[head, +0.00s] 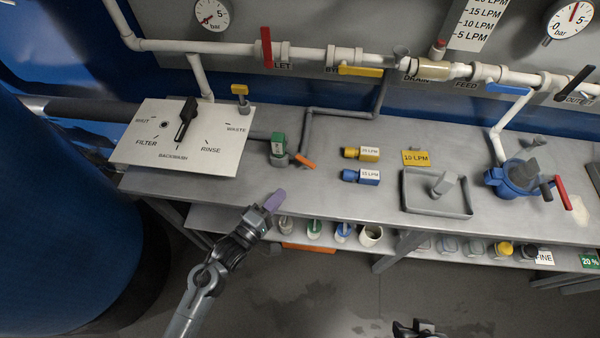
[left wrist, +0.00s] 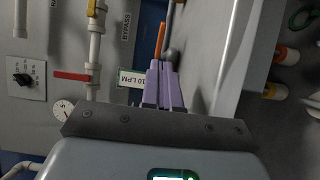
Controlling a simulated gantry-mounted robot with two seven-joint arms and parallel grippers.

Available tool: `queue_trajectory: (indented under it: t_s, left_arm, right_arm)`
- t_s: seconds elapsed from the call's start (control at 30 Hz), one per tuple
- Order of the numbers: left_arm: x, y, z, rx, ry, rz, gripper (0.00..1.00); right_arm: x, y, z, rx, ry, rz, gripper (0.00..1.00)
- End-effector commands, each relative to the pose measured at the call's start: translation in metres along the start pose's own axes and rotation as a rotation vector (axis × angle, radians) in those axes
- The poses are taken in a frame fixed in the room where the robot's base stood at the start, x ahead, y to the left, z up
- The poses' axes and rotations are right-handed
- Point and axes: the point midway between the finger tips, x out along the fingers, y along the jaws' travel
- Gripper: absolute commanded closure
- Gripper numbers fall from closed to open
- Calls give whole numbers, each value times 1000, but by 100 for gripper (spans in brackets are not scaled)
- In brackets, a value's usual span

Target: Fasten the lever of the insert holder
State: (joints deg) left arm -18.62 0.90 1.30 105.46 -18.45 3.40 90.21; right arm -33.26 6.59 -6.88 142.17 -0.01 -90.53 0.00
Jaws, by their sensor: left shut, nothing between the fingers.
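The insert holder (head: 283,160) stands on the steel bench, left of the middle, in the head view. It carries a green insert (head: 278,143), whose label reads 10 LPM in the left wrist view (left wrist: 132,79). Its orange lever (head: 304,161) sticks out to the right; it also shows just beyond my fingertips in the left wrist view (left wrist: 160,40). My left gripper (head: 276,198) has purple fingers, shut and empty, in front of the holder and apart from it in the head view. My right gripper (head: 415,328) shows only partly at the bottom edge; its fingers are unclear.
A yellow insert (head: 361,154) and a blue insert (head: 361,176) lie right of the holder. A grey tray (head: 408,203) and a blue housing (head: 513,178) stand farther right. A selector panel (head: 221,160) is at left. Bottles line the lower shelf.

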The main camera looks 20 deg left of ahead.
Motion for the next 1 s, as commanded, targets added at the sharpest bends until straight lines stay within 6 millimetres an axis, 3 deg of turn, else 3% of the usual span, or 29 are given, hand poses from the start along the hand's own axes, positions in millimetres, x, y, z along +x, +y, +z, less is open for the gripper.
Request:
queue_trajectory:
  t_s: [0.3, 0.5, 0.7, 1.0]
  left_arm:
    - [61, -1, 0, 1, -1, 2, 100]
    - [88, -1, 0, 0, -1, 2, 100]
    - [103, -1, 1, 0, -1, -1, 100]
    - [106, 0, 1, 0, -1, -1, 100]
  right_arm:
    - [13, 2, 5, -8, -1, 6, 57]
    - [18, 2, 6, -9, -2, 7, 57]
    - [21, 1, 7, -8, -2, 6, 57]
    - [22, 0, 7, -3, -2, 2, 57]
